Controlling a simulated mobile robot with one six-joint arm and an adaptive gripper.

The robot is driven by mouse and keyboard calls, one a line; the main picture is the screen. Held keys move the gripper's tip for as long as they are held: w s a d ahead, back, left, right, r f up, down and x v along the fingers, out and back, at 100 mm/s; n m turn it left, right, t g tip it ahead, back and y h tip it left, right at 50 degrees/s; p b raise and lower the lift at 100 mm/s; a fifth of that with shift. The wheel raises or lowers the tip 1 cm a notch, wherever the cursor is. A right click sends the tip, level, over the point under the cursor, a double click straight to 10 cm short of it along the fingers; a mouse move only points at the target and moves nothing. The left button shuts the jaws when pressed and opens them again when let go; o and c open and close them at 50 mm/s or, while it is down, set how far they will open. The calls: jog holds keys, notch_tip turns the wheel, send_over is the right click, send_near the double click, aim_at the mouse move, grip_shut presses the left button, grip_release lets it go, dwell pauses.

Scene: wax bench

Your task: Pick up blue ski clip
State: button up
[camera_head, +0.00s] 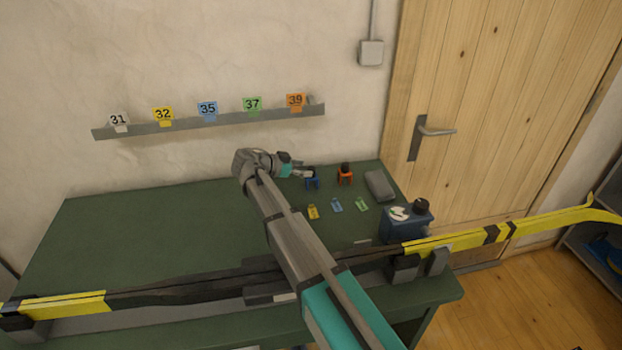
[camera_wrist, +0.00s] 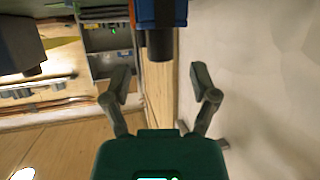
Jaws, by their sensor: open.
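The blue ski clip (camera_head: 312,184) stands on the green bench near its back edge, left of an orange clip (camera_head: 345,178). In the wrist view, a blue body (camera_wrist: 160,12) with a black round part (camera_wrist: 160,45) at its end appears at the top, in line with the gap between my fingers; I take it to be this clip. My gripper (camera_head: 309,172) is at the clip, and its fingers partly cover it in the head view. In the wrist view my gripper (camera_wrist: 161,80) is open, fingers apart, with nothing between the tips. Contact cannot be told.
Yellow, blue and green tags (camera_head: 337,205) lie in front of the clips. A yellow-and-black ski (camera_head: 520,228) runs along the front. The bench's left side (camera_head: 130,235) is clear.

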aim_at(310, 168)
jog(key=shift+b+x, duration=0.5)
jog(key=shift+x, duration=1.1)
grip_shut()
